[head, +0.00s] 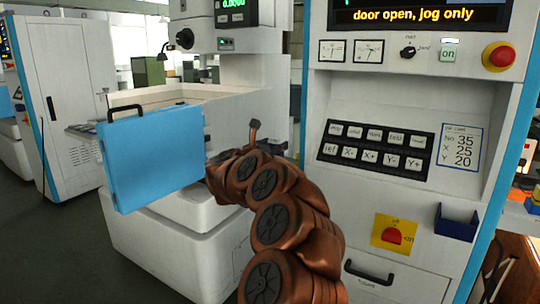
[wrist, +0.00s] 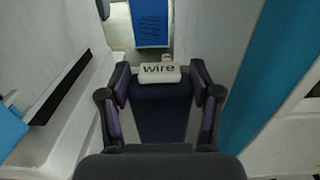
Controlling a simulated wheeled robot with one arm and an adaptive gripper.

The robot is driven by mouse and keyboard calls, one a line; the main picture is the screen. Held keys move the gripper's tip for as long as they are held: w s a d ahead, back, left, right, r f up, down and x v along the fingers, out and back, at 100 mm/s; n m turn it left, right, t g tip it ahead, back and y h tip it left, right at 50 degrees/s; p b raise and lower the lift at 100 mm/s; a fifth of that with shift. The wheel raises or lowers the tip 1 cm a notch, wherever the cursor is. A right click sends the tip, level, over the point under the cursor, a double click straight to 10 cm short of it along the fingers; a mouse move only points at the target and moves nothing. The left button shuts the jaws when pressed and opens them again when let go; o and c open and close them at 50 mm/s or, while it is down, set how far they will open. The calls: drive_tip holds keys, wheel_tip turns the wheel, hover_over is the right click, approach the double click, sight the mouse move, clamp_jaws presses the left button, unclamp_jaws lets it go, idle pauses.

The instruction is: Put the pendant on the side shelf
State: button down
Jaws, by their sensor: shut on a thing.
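In the wrist view my gripper (wrist: 161,80) is shut on a dark blue piece (wrist: 160,112) between its two fingers. A white block marked "wire" (wrist: 159,73) shows at the far end of this piece, between the fingertips. I cannot tell for sure that this is the pendant. In the head view my copper-coloured arm reaches forward and hides the gripper and what it holds. I cannot pick out the side shelf with certainty. A small dark blue holder (head: 455,224) is fixed low on the right of the machine console.
The white console (head: 331,250) with keys and a red emergency knob (head: 498,56) stands close on the right. A blue panel with a black handle (head: 153,158) is at the left, before a white machine tank (head: 165,240). Open floor (head: 62,255) lies at the left.

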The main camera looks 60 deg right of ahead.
drive_tip(key=shift+w+d, duration=0.25)
drive_tip(key=shift+w, duration=0.15)
drive_tip(key=shift+f, duration=1.75)
drive_tip(key=shift+f, duration=0.2)
drive_tip(key=shift+c, duration=1.2)
unclamp_jaws()
drive_tip(key=shift+r, duration=0.1)
